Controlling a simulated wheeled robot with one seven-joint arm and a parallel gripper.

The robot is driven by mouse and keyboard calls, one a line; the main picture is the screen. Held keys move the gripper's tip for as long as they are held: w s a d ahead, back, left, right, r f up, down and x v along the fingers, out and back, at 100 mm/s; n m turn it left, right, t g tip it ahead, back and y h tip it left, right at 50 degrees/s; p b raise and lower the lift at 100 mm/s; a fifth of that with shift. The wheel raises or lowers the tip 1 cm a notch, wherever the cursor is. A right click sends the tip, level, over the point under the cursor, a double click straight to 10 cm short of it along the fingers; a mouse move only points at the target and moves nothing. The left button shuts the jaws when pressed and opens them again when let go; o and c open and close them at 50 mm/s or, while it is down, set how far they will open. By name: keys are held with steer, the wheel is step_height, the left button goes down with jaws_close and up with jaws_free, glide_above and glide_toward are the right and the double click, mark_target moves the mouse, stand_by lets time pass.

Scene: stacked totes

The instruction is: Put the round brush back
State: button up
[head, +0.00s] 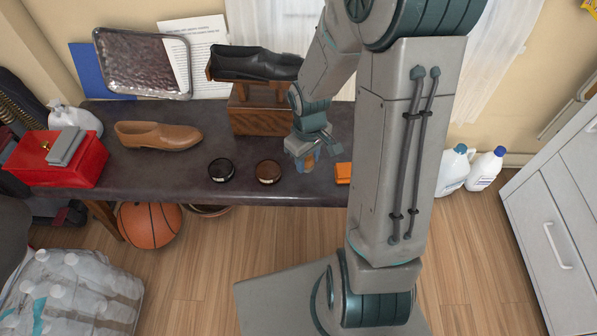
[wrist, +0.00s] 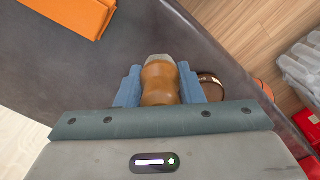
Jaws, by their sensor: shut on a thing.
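The round brush (wrist: 160,82) has a turned orange-brown wooden handle with a pale grey end. My gripper (wrist: 160,88) is shut on it, with one blue finger on each side of the handle. In the head view the brush (head: 308,161) is a small brown patch under my gripper (head: 306,163), near the bench's front edge and right of the brown tin. My fingers and wrist hide much of it. I cannot tell whether it touches the bench top.
The dark bench (head: 150,178) also holds a black tin (head: 221,170), a brown tin (head: 268,172), an orange box (head: 343,173), a tan shoe (head: 158,135), a wooden stand (head: 262,118) bearing a black shoe (head: 252,64), and a red box (head: 60,160). A basketball (head: 150,225) lies below.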

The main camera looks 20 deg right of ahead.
mark_target(299, 175)
steer(key=shift+w+a+f+b, duration=0.3)
steer(key=shift+w+a+f, duration=0.55)
steer(key=shift+w, duration=0.15)
steer(key=shift+f+b, duration=0.95)
steer(key=shift+f, duration=0.9)
steer(key=shift+f, duration=0.2)
steer(key=o, duration=1.1)
steer(key=shift+c, duration=0.2)
steer(key=shift+r, duration=0.1)
